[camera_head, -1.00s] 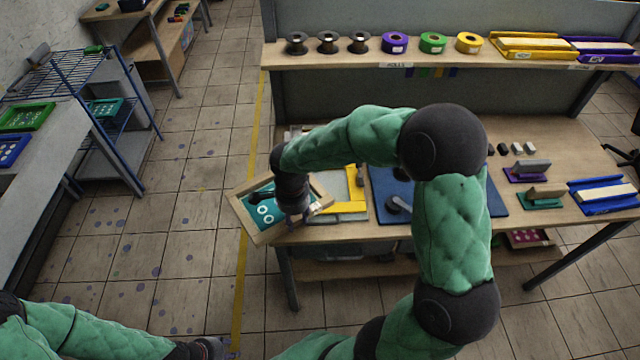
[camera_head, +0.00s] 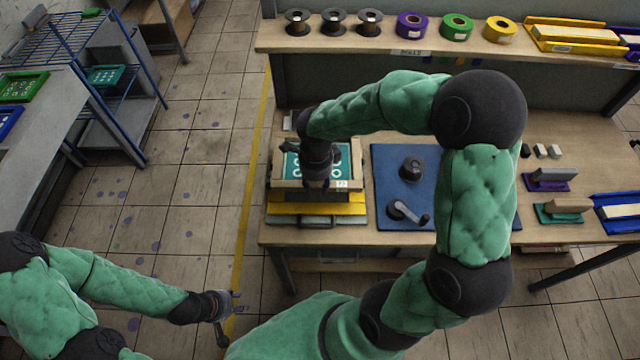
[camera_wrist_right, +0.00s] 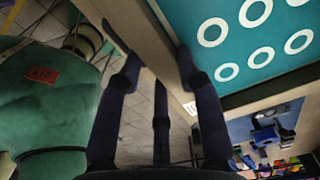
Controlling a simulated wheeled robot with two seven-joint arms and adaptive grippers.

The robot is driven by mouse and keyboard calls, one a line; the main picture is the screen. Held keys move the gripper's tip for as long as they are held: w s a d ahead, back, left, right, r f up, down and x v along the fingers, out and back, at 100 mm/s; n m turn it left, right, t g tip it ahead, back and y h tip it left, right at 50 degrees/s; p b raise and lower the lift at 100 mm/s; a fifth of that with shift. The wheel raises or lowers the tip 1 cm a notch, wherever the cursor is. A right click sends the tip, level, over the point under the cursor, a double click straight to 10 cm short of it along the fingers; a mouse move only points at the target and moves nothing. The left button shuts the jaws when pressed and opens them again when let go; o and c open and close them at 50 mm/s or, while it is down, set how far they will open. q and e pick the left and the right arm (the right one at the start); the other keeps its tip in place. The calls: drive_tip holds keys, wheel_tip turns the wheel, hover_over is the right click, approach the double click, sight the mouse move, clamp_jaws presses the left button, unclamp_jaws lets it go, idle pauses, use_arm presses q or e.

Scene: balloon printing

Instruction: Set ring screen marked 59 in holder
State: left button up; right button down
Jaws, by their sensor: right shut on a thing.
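The ring screen (camera_head: 351,172) has a wooden frame and a teal mesh with white rings. In the head view it is level above the yellow holder (camera_head: 317,207) at the bench's left end; I cannot tell whether they touch. A small white label is on its front rail, too small to read; it also shows in the right wrist view (camera_wrist_right: 190,107). My right gripper (camera_head: 317,184) is shut on the front rail of the frame, its fingers also in the right wrist view (camera_wrist_right: 159,78). My left gripper (camera_head: 232,307) looks open and empty, low over the floor.
A blue mat (camera_head: 390,160) with a black knob (camera_head: 412,168) and a grey-handled tool (camera_head: 408,212) lies right of the holder. Tape rolls and spools stand on the shelf (camera_head: 385,40) behind. Coloured squeegee blocks (camera_head: 550,178) sit at the bench's right.

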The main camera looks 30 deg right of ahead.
sight(316, 191)
drive_tip(key=f+b, duration=0.1)
drive_tip(key=f, duration=0.3)
drive_tip(key=shift+s+a+b, duration=0.1)
drive_tip(key=shift+a+b, duration=0.1)
drive_tip(key=shift+b, duration=0.2)
drive_tip(key=shift+d+f, duration=0.1)
drive_tip(key=shift+f, duration=0.15)
wheel_tip(316, 191, down, 4)
drive_tip(key=shift+f+b, duration=0.25)
drive_tip(key=shift+b, duration=0.9)
drive_tip(key=shift+r, duration=0.1)
drive_tip(key=shift+f+b, duration=0.3)
drive_tip(key=shift+b, duration=0.1)
drive_tip(key=shift+f+b, duration=0.2)
drive_tip(key=shift+b, duration=0.1)
